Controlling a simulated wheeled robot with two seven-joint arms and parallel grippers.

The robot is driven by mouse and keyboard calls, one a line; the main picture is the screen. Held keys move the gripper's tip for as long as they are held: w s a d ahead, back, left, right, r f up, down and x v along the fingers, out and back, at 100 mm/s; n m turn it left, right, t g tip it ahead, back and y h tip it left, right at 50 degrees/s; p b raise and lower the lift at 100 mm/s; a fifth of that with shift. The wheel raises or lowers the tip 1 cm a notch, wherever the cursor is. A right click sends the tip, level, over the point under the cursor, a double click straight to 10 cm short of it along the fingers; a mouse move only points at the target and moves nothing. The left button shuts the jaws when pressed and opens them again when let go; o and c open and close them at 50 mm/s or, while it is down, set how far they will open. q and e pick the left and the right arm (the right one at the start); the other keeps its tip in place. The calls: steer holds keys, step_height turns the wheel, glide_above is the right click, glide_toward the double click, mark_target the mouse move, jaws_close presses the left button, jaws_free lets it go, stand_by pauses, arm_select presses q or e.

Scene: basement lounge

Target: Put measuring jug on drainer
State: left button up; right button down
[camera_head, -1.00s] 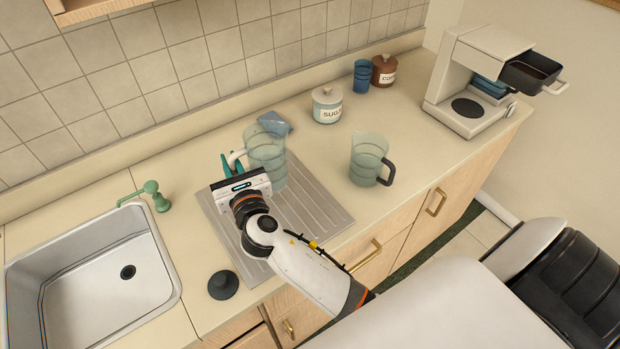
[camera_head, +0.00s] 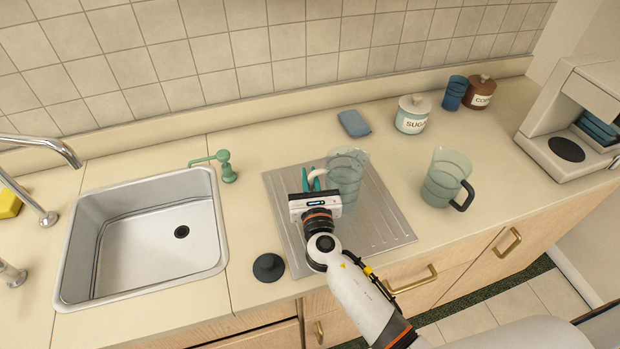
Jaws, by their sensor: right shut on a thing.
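A clear greenish measuring jug (camera_head: 348,172) with a pale handle stands upright at the grey ribbed drainer (camera_head: 385,228), over its back middle part. I cannot tell whether its base touches the drainer. My right gripper (camera_head: 313,180) is at the jug's left side, its teal fingers shut on the pale handle. The gripper body hides part of the handle and of the drainer. A second clear jug (camera_head: 442,180) with a black handle stands on the counter to the right of the drainer. My left gripper is not in view.
The sink (camera_head: 150,240) and green soap dispenser (camera_head: 226,167) are left of the drainer. A dark stopper (camera_head: 268,267) lies at its front left corner. A blue cloth (camera_head: 354,123), sugar jar (camera_head: 412,115), blue cup (camera_head: 453,93) and coffee maker (camera_head: 560,130) stand behind and right.

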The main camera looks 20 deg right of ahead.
steer(key=shift+f, duration=0.1)
steer(key=c, duration=1.5)
jaws_free()
steer(key=shift+o, duration=0.2)
steer(key=shift+r, duration=0.3)
steer(key=s, duration=0.3)
steer(key=s+a+b, duration=0.1)
steer(key=s, duration=0.3)
steer(key=s+b, duration=0.1)
steer(key=s, duration=0.3)
steer(key=shift+a+f, duration=0.25)
steer(key=shift+f, duration=0.15)
steer(key=shift+s+a+r, duration=0.1)
steer(key=shift+s, duration=0.4)
